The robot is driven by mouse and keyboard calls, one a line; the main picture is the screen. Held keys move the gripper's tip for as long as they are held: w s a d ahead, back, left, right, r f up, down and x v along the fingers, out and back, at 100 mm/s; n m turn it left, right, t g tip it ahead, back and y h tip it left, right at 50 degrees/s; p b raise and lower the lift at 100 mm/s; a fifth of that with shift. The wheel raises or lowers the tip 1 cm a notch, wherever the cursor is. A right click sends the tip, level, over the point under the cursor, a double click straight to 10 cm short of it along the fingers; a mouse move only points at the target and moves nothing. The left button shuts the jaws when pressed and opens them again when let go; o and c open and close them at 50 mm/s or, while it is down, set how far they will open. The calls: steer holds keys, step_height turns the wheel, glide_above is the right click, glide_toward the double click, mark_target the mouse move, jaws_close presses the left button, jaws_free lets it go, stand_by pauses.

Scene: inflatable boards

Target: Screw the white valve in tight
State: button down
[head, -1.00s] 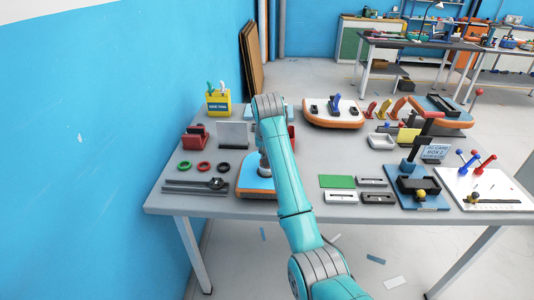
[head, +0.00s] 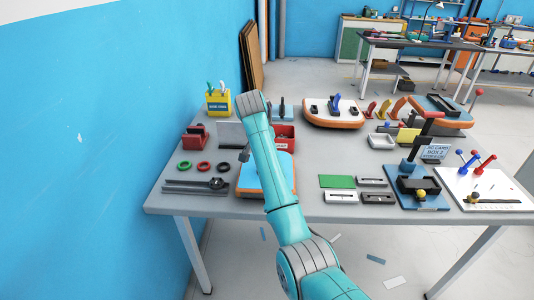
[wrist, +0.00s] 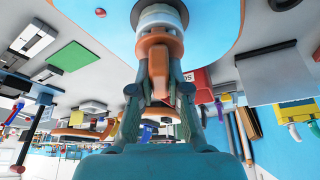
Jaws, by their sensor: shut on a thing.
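In the wrist view, the white valve (wrist: 160,16) shows at the top as a round, pale collar, close against the blue face of an orange-edged board (wrist: 225,25). An orange tool piece (wrist: 158,52) sits directly under the valve, in line with it. My gripper (wrist: 159,92) is shut on the orange piece, one finger on each side. How far the valve is seated is hidden. In the head view, my arm covers part of the blue board (head: 248,176) and hides the valve and the fingertips.
Green, red and black rings (head: 203,167) and grey bars (head: 190,188) lie left of the board. A red box (head: 286,133) stands behind it. A green card (head: 337,181) and several small plates lie to the right. The table's front edge is close.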

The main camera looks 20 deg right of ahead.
steer(key=shift+m+g+h, duration=0.4)
steer(key=shift+m+g, duration=0.2)
steer(key=shift+m, duration=1.1)
steer(key=m+g, duration=0.1)
steer(key=m, duration=0.2)
steer(key=shift+m+g, duration=0.8)
steer(key=shift+m, duration=1.1)
steer(key=shift+h, duration=0.3)
